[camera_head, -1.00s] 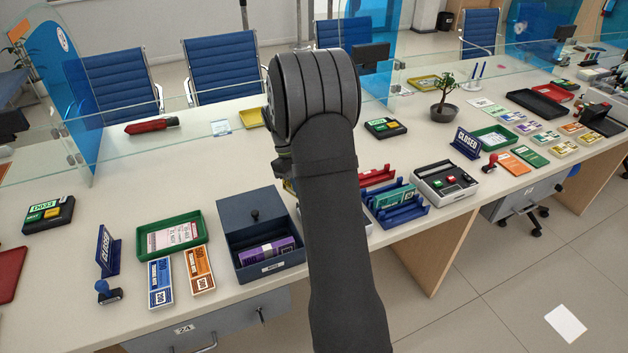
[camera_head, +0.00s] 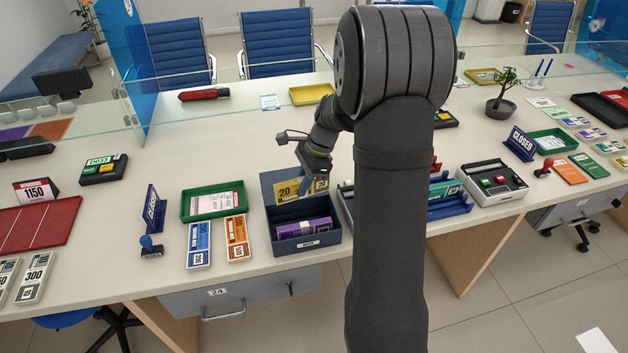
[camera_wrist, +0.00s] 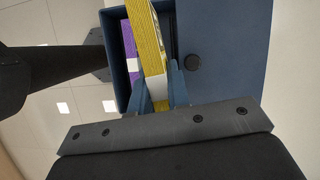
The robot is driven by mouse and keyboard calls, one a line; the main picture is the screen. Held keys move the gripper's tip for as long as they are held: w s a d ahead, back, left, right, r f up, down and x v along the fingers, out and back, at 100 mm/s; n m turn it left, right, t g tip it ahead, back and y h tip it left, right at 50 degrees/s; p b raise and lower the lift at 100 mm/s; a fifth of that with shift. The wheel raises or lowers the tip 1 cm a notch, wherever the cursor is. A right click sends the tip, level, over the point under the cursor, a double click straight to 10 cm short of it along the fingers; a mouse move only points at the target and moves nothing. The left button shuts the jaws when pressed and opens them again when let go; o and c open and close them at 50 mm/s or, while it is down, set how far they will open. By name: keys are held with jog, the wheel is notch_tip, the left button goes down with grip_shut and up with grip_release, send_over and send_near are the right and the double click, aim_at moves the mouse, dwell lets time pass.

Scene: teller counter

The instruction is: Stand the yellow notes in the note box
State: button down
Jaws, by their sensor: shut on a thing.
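The yellow notes (camera_head: 289,191) are a banded bundle marked 20, held upright on edge over the back part of the dark blue note box (camera_head: 318,239). My gripper (camera_head: 311,173) is shut on them from above. In the wrist view the yellow notes (camera_wrist: 147,45) run up from between the fingertips (camera_wrist: 160,90), next to the purple notes (camera_wrist: 130,50) inside the box. The purple notes (camera_head: 304,228) stand in the front of the box. Whether the yellow bundle touches the box floor is hidden.
A green tray (camera_head: 186,207) with notes stands left of the box, with blue notes (camera_head: 199,244) and orange notes (camera_head: 237,238) in front of it. A grey stamp case (camera_head: 499,197) stands to the right. My arm covers the counter just right of the box.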

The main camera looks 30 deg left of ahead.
jog(key=shift+s+a+m, duration=0.25)
jog(key=shift+s+m, duration=0.1)
jog(key=shift+m, duration=0.35)
jog(key=shift+f, duration=1.95)
jog(key=shift+f, duration=3.55)
jog(key=c, duration=1.3)
grip_release()
jog(key=shift+a+t, duration=0.1)
jog(key=shift+t, duration=0.2)
jog(key=shift+w+r, duration=0.1)
jog(key=shift+a+r, duration=0.1)
